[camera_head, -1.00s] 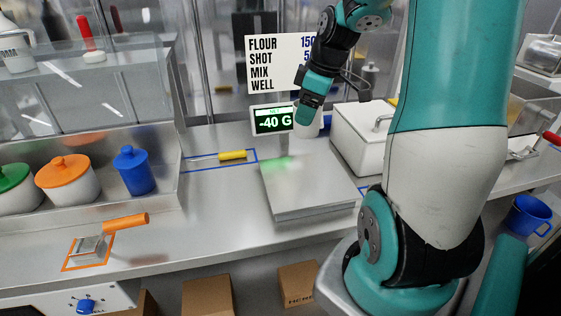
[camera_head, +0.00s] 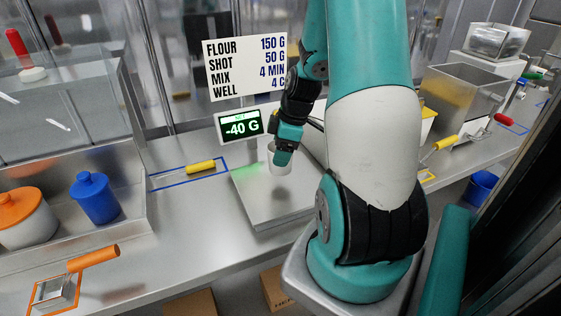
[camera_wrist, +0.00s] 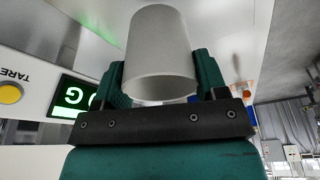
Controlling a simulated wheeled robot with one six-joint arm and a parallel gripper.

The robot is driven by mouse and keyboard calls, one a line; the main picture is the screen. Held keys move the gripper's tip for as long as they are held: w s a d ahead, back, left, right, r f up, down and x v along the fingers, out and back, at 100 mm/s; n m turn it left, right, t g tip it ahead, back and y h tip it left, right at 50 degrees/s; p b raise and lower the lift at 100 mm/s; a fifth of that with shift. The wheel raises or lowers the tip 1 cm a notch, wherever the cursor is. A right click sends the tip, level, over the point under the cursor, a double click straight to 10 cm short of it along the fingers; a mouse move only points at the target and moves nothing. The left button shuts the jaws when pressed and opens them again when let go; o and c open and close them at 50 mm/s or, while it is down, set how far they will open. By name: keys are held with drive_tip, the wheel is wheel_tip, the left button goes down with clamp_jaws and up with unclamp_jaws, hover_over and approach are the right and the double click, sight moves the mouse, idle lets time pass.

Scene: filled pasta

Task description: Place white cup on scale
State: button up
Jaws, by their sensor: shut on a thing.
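A white cup (camera_wrist: 160,50) is held between the two fingers of my gripper (camera_wrist: 160,82) in the wrist view. In the head view my gripper (camera_head: 282,158) is shut on the white cup (camera_head: 280,165) over the back right part of the scale's steel plate (camera_head: 265,198). I cannot tell whether the cup's bottom touches the plate. The scale's display (camera_head: 240,125) reads -40 G. In the wrist view the display (camera_wrist: 75,98) shows in part, beside a yellow TARE button (camera_wrist: 10,93).
A sign (camera_head: 245,62) stands behind the display. A yellow-handled tool (camera_head: 200,167) lies left of the scale. A blue jar (camera_head: 95,196), an orange-lidded jar (camera_head: 25,222) and an orange-handled scraper (camera_head: 90,258) are further left. A metal bin (camera_head: 462,98) stands right.

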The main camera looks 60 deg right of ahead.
drive_tip(key=shift+f, duration=2.15)
drive_tip(key=shift+f, duration=0.1)
drive_tip(key=o, duration=1)
